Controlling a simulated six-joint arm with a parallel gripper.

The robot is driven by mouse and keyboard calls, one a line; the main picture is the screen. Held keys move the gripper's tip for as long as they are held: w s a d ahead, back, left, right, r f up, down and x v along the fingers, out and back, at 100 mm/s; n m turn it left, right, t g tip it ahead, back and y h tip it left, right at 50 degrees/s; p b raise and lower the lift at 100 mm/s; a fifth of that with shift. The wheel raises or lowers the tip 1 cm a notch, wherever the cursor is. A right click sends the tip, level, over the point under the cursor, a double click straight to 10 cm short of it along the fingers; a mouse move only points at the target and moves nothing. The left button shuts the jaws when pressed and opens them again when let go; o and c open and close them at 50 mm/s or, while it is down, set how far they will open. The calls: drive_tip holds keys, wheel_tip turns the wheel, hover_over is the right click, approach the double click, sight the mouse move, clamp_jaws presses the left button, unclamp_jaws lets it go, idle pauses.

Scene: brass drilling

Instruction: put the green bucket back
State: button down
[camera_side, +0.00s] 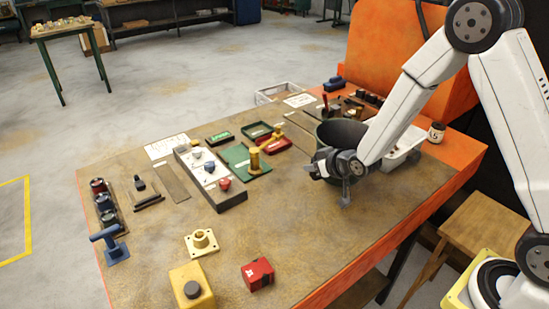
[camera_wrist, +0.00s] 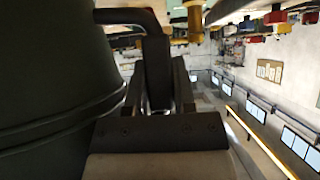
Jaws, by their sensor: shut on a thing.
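The dark green bucket (camera_side: 342,132) is at the right part of the bench, with its open top showing. My gripper (camera_side: 328,165) is at its near side and hides its lower wall. In the wrist view the bucket (camera_wrist: 50,95) fills the left side, its ribbed wall close beside the fingers. My gripper (camera_wrist: 160,85) is shut on the bucket's dark bent handle (camera_wrist: 130,16), between the two fingers. I cannot tell whether the bucket's base touches the bench.
A red block (camera_side: 257,274) and a yellow block (camera_side: 190,287) stand in front. The bench's right foreground is clear.

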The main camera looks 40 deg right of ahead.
sight(314, 175)
drive_tip(key=shift+f, duration=1.9)
drive_tip(key=shift+c, duration=2.2)
unclamp_jaws()
drive_tip(key=shift+s+r, duration=0.1)
drive_tip(key=shift+r, duration=0.15)
drive_tip(key=shift+s+r, duration=0.35)
drive_tip(key=shift+s, duration=0.15)
drive_tip(key=v, duration=1)
drive_tip(key=shift+s, duration=0.25)
